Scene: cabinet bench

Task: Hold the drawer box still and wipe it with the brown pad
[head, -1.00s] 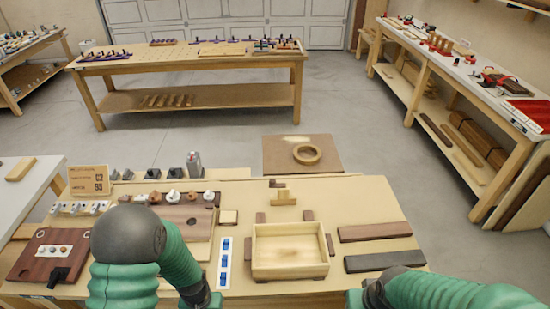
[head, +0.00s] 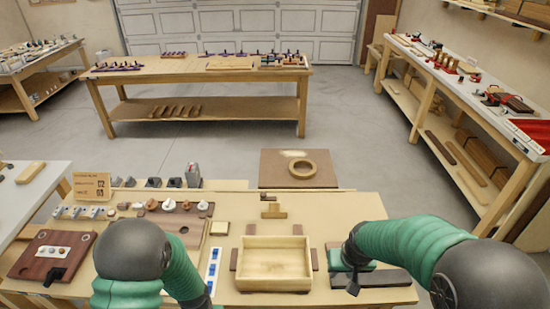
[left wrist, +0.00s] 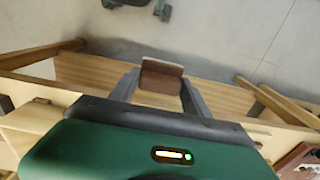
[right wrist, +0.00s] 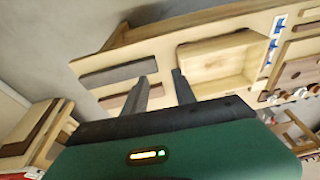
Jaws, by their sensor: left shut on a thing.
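The drawer box (head: 274,280), a pale open wooden box, lies on the near bench between small brown blocks; it also shows in the right wrist view (right wrist: 222,62). My right gripper (head: 350,274) is right of the box, above the dark strips, apart from the box. In the right wrist view its two fingers (right wrist: 163,82) are spread with nothing between them. My left gripper (left wrist: 161,92) is shut on the brown pad (left wrist: 162,68), a brown block with a paler lower part. In the head view the left gripper and pad are hidden below the bottom edge.
A dark strip (head: 385,279) lies right of the box, partly under my right arm. A blue-and-white strip (head: 212,268) stands close on the left. Boards and small parts fill the bench's left side. A wooden ring (head: 302,168) lies on a board behind.

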